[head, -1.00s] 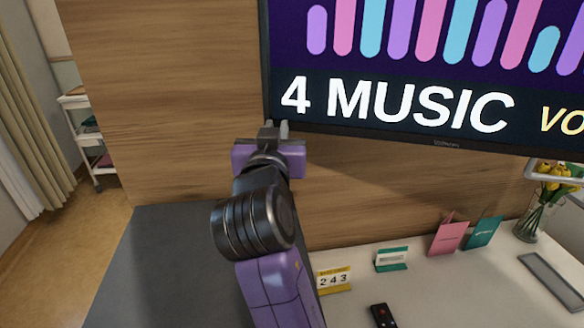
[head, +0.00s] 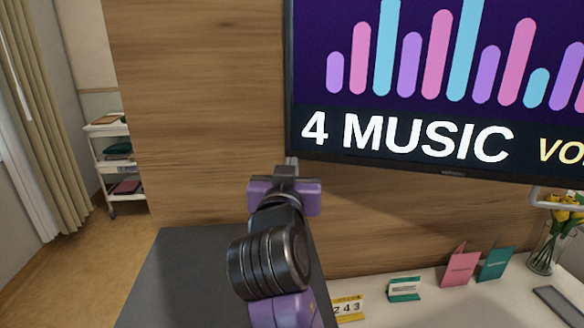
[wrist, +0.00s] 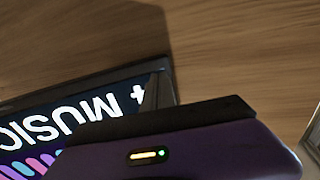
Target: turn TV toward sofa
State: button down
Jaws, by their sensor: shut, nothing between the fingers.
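The TV (head: 400,125) is a large dark-framed screen at the upper right of the head view, in front of a wood panel. It reads "4 MUSIC" under coloured bars, and its top and right side are out of view. My gripper (head: 290,162) is shut and empty at the TV's lower left corner; I cannot tell whether it touches the frame. In the wrist view the TV (wrist: 62,128) appears upside down at the lower left, with my finger (wrist: 157,92) beside its corner. No sofa is in view.
A dark grey surface (head: 200,275) lies below my arm. The white counter (head: 420,305) holds a number block (head: 347,308), cards (head: 460,265) and a vase of yellow flowers (head: 547,250). A shelf trolley (head: 112,150) stands at the far left by a curtain (head: 50,130).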

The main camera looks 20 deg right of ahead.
jog(key=a+b+v, duration=0.1)
jog(key=b+v, duration=0.1)
jog(key=v, duration=0.7)
jog(key=shift+w+a+f, duration=0.15)
jog(key=shift+w+a, duration=0.15)
jog(key=shift+w, duration=0.05)
